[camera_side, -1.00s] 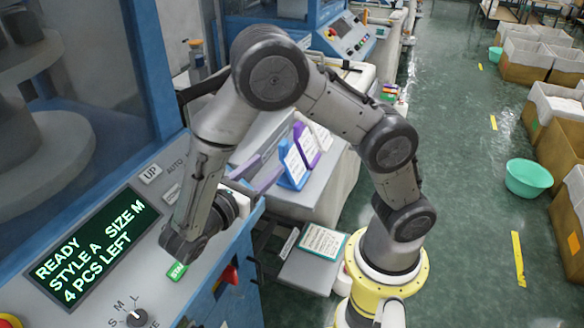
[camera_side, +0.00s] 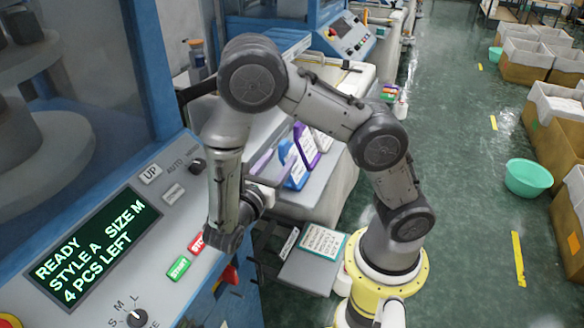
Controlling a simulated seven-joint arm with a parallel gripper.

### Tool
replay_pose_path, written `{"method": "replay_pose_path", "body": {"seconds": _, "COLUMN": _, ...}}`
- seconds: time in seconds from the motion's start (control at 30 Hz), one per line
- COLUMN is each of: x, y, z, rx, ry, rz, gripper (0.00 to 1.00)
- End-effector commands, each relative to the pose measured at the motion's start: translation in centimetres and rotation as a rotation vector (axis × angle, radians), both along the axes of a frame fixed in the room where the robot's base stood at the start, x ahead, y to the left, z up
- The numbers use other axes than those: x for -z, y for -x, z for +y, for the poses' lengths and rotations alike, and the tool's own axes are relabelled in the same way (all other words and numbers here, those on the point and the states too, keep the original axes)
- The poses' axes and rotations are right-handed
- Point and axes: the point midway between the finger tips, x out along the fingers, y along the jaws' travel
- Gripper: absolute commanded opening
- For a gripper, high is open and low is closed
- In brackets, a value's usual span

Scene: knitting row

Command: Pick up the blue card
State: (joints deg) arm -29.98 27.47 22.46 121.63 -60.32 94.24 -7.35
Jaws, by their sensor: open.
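The blue card (camera_side: 299,173) stands upright and tilted on the grey bench, with a white printed face and a blue edge.
A clipboard-like sheet (camera_side: 322,243) lies at the front. Green basin (camera_side: 528,177) is on the floor.

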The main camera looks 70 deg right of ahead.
Motion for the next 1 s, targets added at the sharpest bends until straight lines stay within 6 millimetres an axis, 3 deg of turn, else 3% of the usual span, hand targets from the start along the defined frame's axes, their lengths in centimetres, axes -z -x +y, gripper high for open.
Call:
{"method": "replay_pose_path", "body": {"seconds": 0.3, "x": -0.4, "y": -0.1, "z": -4.1, "rx": 0.003, "ry": 0.0, "rz": 0.001, "gripper": 0.55}}
{"method": "replay_pose_path", "body": {"seconds": 0.6, "x": -0.3, "y": -0.1, "z": -4.4, "rx": 0.0, "ry": -0.001, "rz": -0.001, "gripper": 0.53}}
{"method": "replay_pose_path", "body": {"seconds": 0.9, "x": -0.3, "y": -0.1, "z": -4.4, "rx": 0.0, "ry": -0.001, "rz": -0.001, "gripper": 0.0}}
{"method": "replay_pose_path", "body": {"seconds": 1.0, "x": -0.3, "y": -0.1, "z": -4.4, "rx": 0.0, "ry": -0.001, "rz": 0.0, "gripper": 0.0}}
